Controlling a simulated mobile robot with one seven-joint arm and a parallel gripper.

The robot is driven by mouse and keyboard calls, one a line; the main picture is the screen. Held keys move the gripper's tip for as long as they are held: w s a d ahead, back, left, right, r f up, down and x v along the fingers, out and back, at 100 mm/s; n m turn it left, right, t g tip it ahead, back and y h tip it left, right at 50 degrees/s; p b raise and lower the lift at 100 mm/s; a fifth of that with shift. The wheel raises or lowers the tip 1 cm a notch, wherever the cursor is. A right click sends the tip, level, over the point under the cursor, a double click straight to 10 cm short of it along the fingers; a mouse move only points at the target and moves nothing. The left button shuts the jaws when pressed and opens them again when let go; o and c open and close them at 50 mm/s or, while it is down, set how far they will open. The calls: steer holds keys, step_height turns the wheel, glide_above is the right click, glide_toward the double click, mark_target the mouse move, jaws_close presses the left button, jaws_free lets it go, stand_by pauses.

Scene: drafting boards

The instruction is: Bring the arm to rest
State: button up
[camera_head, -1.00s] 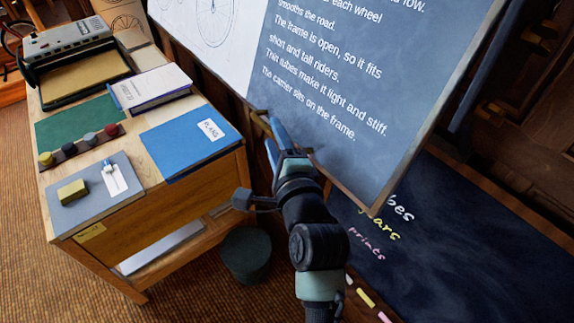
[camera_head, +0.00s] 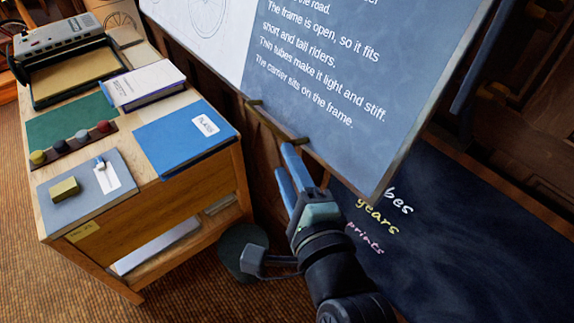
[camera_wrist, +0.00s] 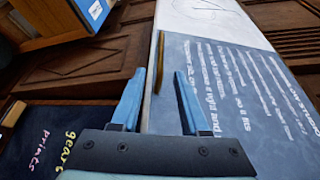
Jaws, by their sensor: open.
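My gripper (camera_head: 287,170) is in the head view, just below the lower edge of the raised drafting board (camera_head: 330,95). Its two blue fingers are apart with nothing between them. The wrist view shows the same open fingers (camera_wrist: 155,95), with the board's edge and a brass-coloured rail (camera_wrist: 160,62) beyond them. The rail also shows in the head view (camera_head: 276,122), along the board's lower left edge. I cannot tell how far the fingertips are from it.
A wooden cabinet (camera_head: 160,232) at the left bears a blue PLANS folder (camera_head: 180,140), a book (camera_head: 143,84), a grey mat with an eraser-like block (camera_head: 64,189) and several knobs. A dark stool (camera_head: 232,243) stands beside it. A dark chalkboard (camera_head: 470,235) leans low at the right.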

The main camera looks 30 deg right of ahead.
steer(key=w+a+r+n+t, duration=0.2)
steer(key=r+n, duration=0.2)
steer(key=r, duration=0.2)
steer(key=w+a+r+n+t, duration=0.1)
steer(key=w+a+r+n, duration=0.15)
steer(key=r, duration=0.45)
steer(key=s+a+r+n+t+y, duration=0.1)
steer(key=a+r+n, duration=0.3)
steer(key=r, duration=0.4)
steer(key=s+a+r+n+t+y, duration=0.1)
steer(key=s+a+r+n+t, duration=0.2)
steer(key=r+n, duration=0.4)
steer(key=s+a+r+n+t+y, duration=0.1)
steer(key=s+a+r+n+t, duration=0.3)
steer(key=r, duration=0.7)
steer(key=shift+a+r+n, duration=0.25)
steer(key=shift+a+n, duration=0.1)
steer(key=shift+n, duration=0.5)
steer(key=shift+f, duration=0.1)
